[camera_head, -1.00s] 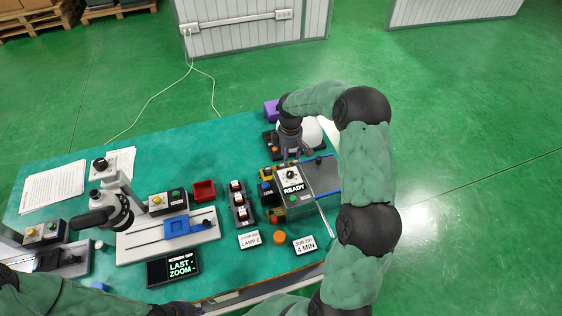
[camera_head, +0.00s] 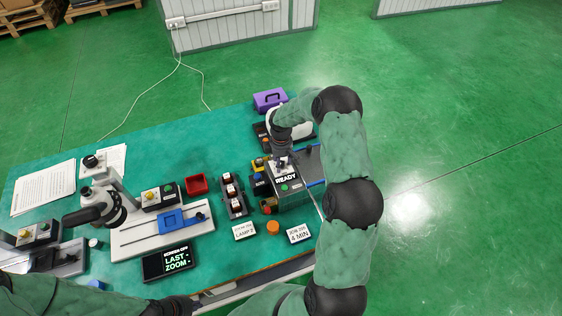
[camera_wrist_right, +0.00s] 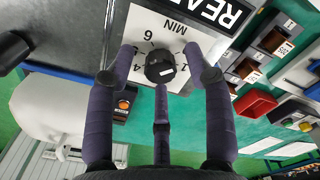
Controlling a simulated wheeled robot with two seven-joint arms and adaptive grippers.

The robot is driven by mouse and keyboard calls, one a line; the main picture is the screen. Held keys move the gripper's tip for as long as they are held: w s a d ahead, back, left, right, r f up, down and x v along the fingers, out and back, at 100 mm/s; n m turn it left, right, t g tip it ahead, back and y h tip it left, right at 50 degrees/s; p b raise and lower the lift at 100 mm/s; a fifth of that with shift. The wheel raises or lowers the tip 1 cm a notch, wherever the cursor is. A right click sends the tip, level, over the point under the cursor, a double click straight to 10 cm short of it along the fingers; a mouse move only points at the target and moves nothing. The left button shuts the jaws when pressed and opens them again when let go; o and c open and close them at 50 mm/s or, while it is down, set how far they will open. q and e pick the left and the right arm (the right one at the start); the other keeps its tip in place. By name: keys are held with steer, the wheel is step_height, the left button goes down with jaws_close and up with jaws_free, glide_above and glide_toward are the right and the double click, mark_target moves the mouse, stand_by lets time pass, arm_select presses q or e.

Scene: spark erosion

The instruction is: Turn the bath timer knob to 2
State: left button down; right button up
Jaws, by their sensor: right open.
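The bath timer knob (camera_wrist_right: 160,66) is a black round knob on a white dial plate (camera_wrist_right: 150,24) marked MIN, with a small white mark on its lower right. A 6 and a 4 show left of it; other numbers are partly hidden by my fingers. My right gripper (camera_wrist_right: 160,77) is open, its three fingers spread around the knob; contact cannot be told. In the head view, my right gripper (camera_head: 283,161) hangs over the grey box, whose sign reads READY (camera_head: 286,180). My left gripper (camera_head: 175,306) is at the bottom edge, its fingers unclear.
Cards reading LAMP 2 (camera_head: 244,231) and 4 MIN (camera_head: 298,233) lie in front, with an orange disc (camera_head: 273,228) between them. A lamp rack (camera_head: 233,197), red tray (camera_head: 196,185) and microscope (camera_head: 105,200) stand to the left. A purple box (camera_head: 269,100) is behind.

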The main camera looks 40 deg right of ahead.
jaws_close()
steer(key=m+b, duration=0.2)
steer(key=m, duration=0.1)
steer(key=shift+f+m+b, duration=0.1)
steer(key=shift+m+b, duration=0.3)
steer(key=m+b, duration=0.2)
steer(key=m, duration=0.2)
steer(key=shift+m, duration=0.3)
steer(key=m+b, duration=0.2)
steer(key=m, duration=0.2)
steer(key=shift+m, duration=0.3)
steer(key=m+b, duration=0.2)
steer(key=m, duration=0.2)
steer(key=shift+m, duration=0.3)
